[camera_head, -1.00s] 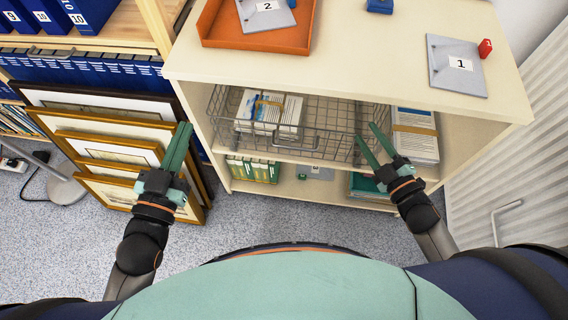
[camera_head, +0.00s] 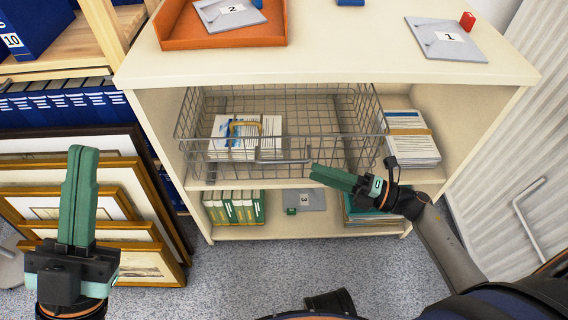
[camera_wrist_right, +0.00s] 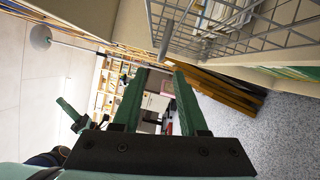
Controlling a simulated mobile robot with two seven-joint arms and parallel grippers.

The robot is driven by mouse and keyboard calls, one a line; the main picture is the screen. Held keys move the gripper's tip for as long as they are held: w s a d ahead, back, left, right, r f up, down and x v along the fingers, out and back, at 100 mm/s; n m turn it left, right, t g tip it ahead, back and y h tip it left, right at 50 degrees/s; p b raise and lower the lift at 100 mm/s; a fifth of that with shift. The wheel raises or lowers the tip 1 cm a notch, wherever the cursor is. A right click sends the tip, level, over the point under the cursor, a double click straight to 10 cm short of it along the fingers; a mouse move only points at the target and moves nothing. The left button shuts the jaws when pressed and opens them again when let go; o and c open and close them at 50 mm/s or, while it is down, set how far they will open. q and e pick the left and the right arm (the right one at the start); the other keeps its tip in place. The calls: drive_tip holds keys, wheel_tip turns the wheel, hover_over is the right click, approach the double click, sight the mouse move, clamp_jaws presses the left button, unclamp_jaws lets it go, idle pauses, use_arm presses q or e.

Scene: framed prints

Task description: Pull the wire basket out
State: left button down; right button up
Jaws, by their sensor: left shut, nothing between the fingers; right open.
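The wire basket (camera_head: 352,147) sits on the upper shelf of the cream cabinet, with papers held by a yellow band (camera_head: 245,135) inside it. Its front handle bar (camera_head: 284,162) faces me. My right gripper (camera_head: 318,172) is open and points left, its tips just right of the handle and apparently apart from it. In the right wrist view the two fingers (camera_wrist_right: 158,76) are spread with nothing between them, and the basket mesh (camera_wrist_right: 232,40) is at the upper right. My left gripper (camera_head: 80,152) is shut and empty, in front of the framed prints.
Framed prints (camera_head: 145,262) lean left of the cabinet (camera_head: 305,65). A paper stack (camera_head: 410,150) lies right of the basket. Green binders (camera_head: 233,208) stand on the lower shelf. A radiator (camera_head: 500,180) is at the right. Speckled floor before the cabinet is clear.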

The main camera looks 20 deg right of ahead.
sight(285, 162)
drive_tip(key=b+x, duration=0.1)
drive_tip(key=x, duration=0.8)
clamp_jaws()
idle(1.2)
